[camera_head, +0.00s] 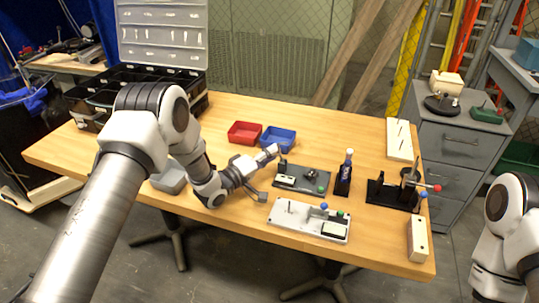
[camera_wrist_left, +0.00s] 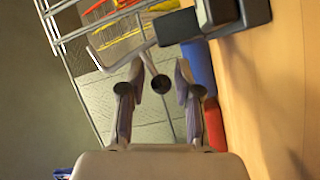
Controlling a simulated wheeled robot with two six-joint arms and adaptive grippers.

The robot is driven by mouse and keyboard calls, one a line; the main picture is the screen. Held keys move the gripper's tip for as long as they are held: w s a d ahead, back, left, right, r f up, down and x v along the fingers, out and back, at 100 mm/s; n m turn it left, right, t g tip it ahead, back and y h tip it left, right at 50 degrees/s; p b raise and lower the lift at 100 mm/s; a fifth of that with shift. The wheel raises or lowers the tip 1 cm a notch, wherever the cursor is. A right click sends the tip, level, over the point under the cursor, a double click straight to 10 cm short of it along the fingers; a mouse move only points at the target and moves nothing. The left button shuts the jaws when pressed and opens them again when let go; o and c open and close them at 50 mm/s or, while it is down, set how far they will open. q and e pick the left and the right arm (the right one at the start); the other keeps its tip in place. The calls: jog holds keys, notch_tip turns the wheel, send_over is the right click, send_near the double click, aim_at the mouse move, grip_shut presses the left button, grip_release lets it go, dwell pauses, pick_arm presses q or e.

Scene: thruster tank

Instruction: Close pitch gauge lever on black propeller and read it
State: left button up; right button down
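My left gripper (camera_head: 270,154) is above the table, just left of a dark grey plate (camera_head: 318,172). That plate carries a small light block, dark parts and a green-knobbed lever (camera_head: 321,190). I cannot tell which part is the black propeller; the gauge's reading is not legible. In the left wrist view, the two fingers (camera_wrist_left: 158,66) are apart. A dark round knob (camera_wrist_left: 161,84) on a thin rod shows between them; I cannot tell whether they touch it. My right arm shows at the lower right of the head view, its gripper out of frame.
A white plate (camera_head: 284,227) with a blue knob lies in front. A black stand (camera_head: 386,193) with red and blue knobs is further right. Red (camera_head: 244,125) and blue (camera_head: 285,139) bins lie behind.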

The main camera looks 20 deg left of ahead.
pick_arm(q)
grip_shut()
jog(key=shift+s, duration=0.1)
jog(key=shift+f, duration=0.1)
